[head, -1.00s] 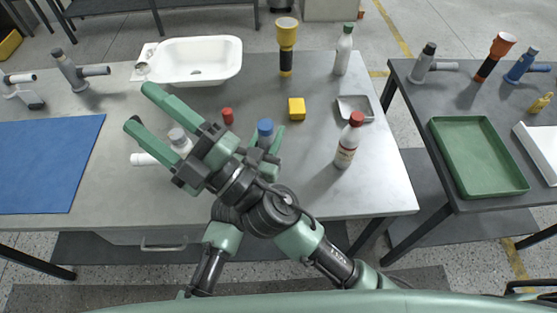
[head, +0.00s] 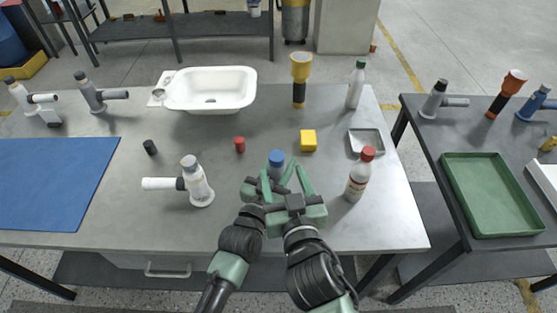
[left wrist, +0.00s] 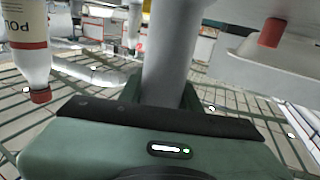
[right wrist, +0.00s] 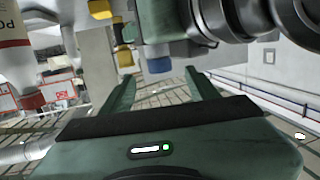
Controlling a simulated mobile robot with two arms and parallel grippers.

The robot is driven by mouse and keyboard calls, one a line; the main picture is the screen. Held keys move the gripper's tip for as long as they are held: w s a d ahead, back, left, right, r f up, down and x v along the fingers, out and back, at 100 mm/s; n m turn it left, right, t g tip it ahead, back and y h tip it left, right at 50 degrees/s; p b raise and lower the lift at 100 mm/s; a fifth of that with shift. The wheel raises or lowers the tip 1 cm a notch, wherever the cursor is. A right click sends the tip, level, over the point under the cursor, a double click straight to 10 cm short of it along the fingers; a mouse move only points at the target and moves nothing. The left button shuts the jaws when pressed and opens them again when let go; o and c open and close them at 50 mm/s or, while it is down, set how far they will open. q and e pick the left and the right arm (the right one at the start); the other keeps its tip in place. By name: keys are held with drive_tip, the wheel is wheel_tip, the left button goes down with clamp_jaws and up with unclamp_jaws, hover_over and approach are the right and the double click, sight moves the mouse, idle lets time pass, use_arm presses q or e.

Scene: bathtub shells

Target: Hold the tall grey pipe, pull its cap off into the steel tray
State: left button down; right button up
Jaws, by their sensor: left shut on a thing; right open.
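The tall grey pipe (left wrist: 168,50) stands on the bench and rises between my left fingers in the left wrist view. Its blue cap (head: 277,158) is on top; the body below is mostly hidden by my grippers in the head view. My left gripper (left wrist: 160,98) is shut on the pipe, below the cap. My right gripper (head: 283,175) is open near the capped top. In the right wrist view, the blue cap (right wrist: 159,65) shows between and beyond its open fingers. The steel tray (head: 366,142) is empty, at the bench's right side.
A red-capped bottle (head: 360,177) stands right of my grippers. A yellow block (head: 308,140) and small red cap (head: 239,144) lie behind. A white-armed pipe fitting (head: 195,184) stands left. A white tub (head: 211,89) and a torch (head: 300,79) are at the back.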

sight(277, 155)
drive_tip(key=x, duration=0.7)
drive_tip(key=shift+w, duration=0.15)
clamp_jaws()
drive_tip(key=shift+r, duration=0.2)
drive_tip(key=shift+r, duration=0.95)
drive_tip(key=shift+r, duration=2)
